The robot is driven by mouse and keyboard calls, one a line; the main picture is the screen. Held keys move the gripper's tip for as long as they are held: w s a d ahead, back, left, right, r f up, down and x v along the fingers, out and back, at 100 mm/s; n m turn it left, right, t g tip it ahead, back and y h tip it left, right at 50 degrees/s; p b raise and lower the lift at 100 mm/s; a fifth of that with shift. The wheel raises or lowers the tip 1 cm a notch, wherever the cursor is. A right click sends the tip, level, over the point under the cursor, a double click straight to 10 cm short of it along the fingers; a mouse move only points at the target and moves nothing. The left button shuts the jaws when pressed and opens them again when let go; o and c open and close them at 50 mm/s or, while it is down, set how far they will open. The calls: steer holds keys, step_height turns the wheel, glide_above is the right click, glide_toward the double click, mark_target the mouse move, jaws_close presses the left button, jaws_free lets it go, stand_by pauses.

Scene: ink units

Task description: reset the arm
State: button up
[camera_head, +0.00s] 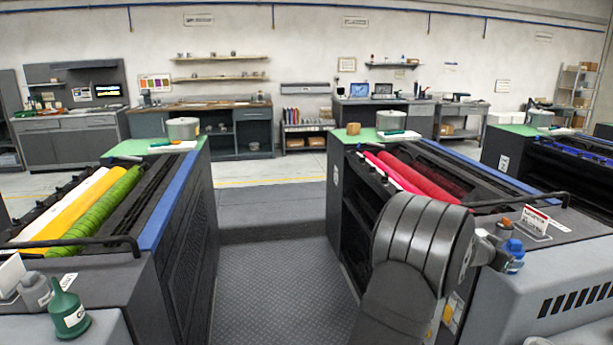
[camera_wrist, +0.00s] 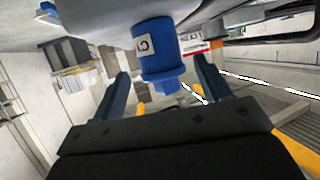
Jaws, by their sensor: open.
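My gripper (camera_wrist: 161,70) is open in the wrist view, with one dark finger on each side of a blue bottle (camera_wrist: 158,50). In the head view the blue bottle (camera_head: 515,250) is at the right machine's front ledge, just right of my grey arm. My arm hides most of the gripper there.
A sign (camera_head: 534,220) and a black rail (camera_head: 520,203) are close to the bottle. The right machine (camera_head: 560,270) holds pink and red rollers. The left machine (camera_head: 180,235) has a green bottle (camera_head: 68,310) on its front ledge. The dark floor (camera_head: 270,280) between them is clear.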

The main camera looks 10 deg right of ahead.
steer(key=x, duration=0.4)
steer(key=shift+d+f, duration=0.2)
steer(key=shift+d, duration=0.15)
steer(key=shift+w+d+f, duration=0.1)
steer(key=shift+d+f, duration=0.2)
steer(key=shift+r, duration=0.25)
